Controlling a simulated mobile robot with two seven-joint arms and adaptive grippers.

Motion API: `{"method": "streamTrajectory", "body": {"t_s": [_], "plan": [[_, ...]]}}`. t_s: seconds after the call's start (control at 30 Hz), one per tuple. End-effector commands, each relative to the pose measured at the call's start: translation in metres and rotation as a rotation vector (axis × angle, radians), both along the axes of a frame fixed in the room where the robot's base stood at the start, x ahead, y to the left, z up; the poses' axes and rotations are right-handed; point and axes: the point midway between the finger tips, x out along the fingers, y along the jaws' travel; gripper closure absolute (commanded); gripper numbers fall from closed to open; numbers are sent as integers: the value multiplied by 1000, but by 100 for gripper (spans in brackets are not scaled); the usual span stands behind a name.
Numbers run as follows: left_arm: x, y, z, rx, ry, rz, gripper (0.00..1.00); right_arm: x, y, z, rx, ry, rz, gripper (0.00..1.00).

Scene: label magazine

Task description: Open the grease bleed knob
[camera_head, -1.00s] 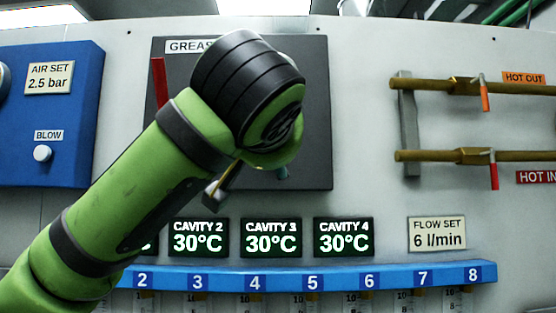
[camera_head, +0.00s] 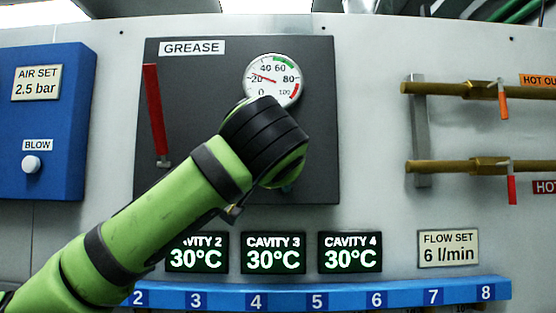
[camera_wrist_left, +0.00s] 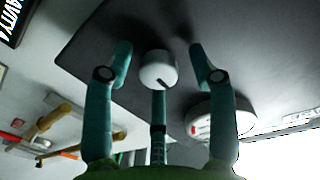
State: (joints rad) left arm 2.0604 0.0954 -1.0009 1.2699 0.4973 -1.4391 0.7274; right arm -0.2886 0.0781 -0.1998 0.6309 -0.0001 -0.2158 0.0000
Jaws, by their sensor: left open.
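The white round knob (camera_wrist_left: 158,70), with a dark mark on its face, sticks out from the dark grease panel in the left wrist view. My left gripper (camera_wrist_left: 160,52) is open, with teal fingers to the left, right and below the knob. Gaps show at the left and right; I cannot tell whether the lower finger touches it. In the head view the grease panel (camera_head: 200,110) is partly behind my green left arm, which hides the knob and most of the gripper. My right gripper is not in view.
A pressure gauge (camera_head: 272,80) sits above my wrist, and a red lever (camera_head: 154,112) is at the panel's left. A blue air box (camera_head: 45,130) stands farther left. Brass pipes with valve handles (camera_head: 480,166) are at the right. Temperature displays (camera_head: 273,253) are below.

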Motion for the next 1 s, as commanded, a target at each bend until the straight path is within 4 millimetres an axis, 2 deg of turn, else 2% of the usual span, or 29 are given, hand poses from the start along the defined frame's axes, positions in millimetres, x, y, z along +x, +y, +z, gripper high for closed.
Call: {"method": "streamTrajectory", "body": {"t_s": [0.07, 0.1, 0.2, 0.5, 0.77, 1.0], "plan": [[0, 0, 0, 0, 0, 0, 46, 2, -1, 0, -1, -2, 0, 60], [0, 0, 0, 0, 0, 0, 62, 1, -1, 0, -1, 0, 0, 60], [0, 0, 0, 1, 0, 0, 98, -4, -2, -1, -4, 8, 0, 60], [0, 0, 1, 14, -2, 0, 98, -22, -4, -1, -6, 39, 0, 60], [-1, -1, 2, 118, -3, -1, 98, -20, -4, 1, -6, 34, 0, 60], [-1, -1, 3, 316, -4, -1, 98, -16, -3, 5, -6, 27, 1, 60]]}}
